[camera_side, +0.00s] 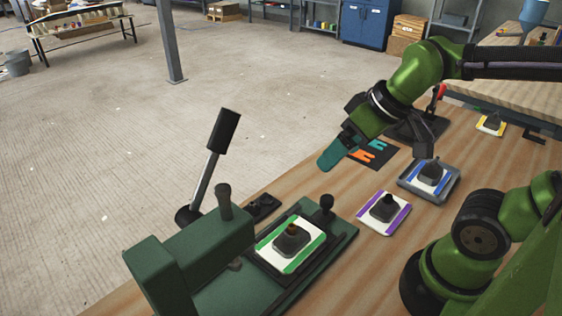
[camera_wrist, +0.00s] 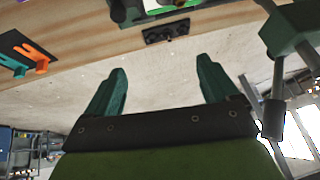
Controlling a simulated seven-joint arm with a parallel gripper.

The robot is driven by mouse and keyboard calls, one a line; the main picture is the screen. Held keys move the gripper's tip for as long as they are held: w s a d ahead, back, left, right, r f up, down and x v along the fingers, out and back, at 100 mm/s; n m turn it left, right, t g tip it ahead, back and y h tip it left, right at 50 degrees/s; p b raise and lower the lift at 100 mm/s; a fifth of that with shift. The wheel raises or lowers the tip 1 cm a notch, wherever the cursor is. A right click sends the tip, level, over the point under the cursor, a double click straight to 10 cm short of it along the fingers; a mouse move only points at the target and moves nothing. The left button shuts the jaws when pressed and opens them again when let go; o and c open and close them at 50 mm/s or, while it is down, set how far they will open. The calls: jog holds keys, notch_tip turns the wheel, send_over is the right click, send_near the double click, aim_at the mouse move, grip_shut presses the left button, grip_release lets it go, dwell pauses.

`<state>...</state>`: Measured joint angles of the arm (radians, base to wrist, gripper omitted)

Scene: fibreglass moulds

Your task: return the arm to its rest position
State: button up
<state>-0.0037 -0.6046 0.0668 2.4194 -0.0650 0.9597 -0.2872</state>
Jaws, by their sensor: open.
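My gripper (camera_wrist: 160,88) is open and empty in the wrist view, its two teal fingers wide apart with bare floor showing between them. In the side view my gripper (camera_side: 330,157) is raised near the far left edge of the wooden bench (camera_side: 330,192), with teal fingers angled down to the left. It appears clear of the parts on the bench. My green arm reaches in from the right, and its joints hide part of the bench.
A green press (camera_side: 190,250) with an upright lever (camera_side: 212,150) holds a green-striped plate (camera_side: 302,243). A purple-striped plate (camera_side: 384,213) and a blue-striped plate (camera_side: 408,178) lie to its right. Open floor lies left.

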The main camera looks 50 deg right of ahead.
jog(key=m, duration=0.2)
jog(key=s+d+r+m+t, duration=0.1)
jog(key=m, duration=0.1)
jog(key=shift+s+d, duration=0.1)
jog(key=shift+s, duration=0.05)
dwell(0.5)
